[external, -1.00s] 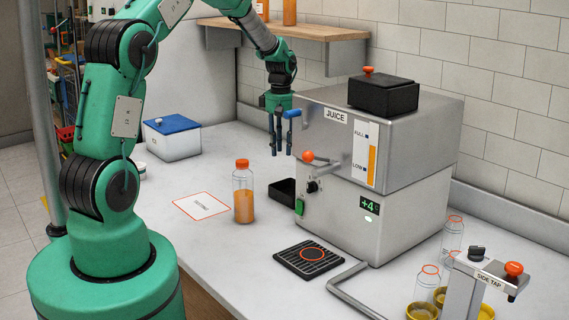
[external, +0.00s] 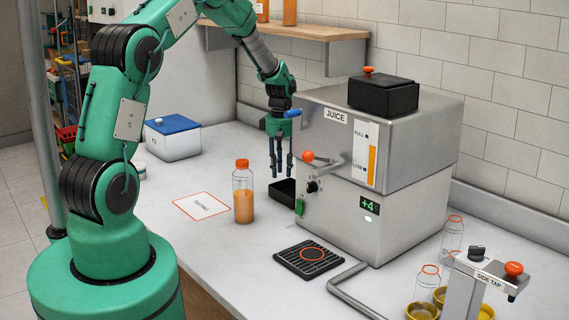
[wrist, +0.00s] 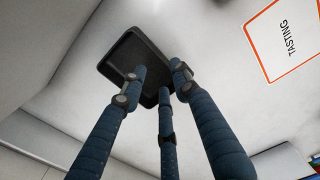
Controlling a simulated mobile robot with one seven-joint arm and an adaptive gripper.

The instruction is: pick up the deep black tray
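The deep black tray (external: 283,193) sits on the white counter against the left side of the steel juicer, partly hidden by the juicer in the external view. In the wrist view the tray (wrist: 118,62) lies tilted, with its hollow inside facing the camera. My gripper (external: 281,174) points down just above the tray, its fingers apart. In the wrist view the three blue fingers (wrist: 160,85) are spread, with their tips overlapping the tray's near side. Nothing is held between them. I cannot tell whether a fingertip touches the tray.
The steel juicer (external: 335,213) stands close on the right, its orange-knobbed lever (external: 308,156) near my gripper. An orange-capped juice bottle (external: 243,196) stands left of the tray. A slatted drip plate (external: 310,259) lies in front. A white "TASTING" card (wrist: 288,42) lies on clear counter.

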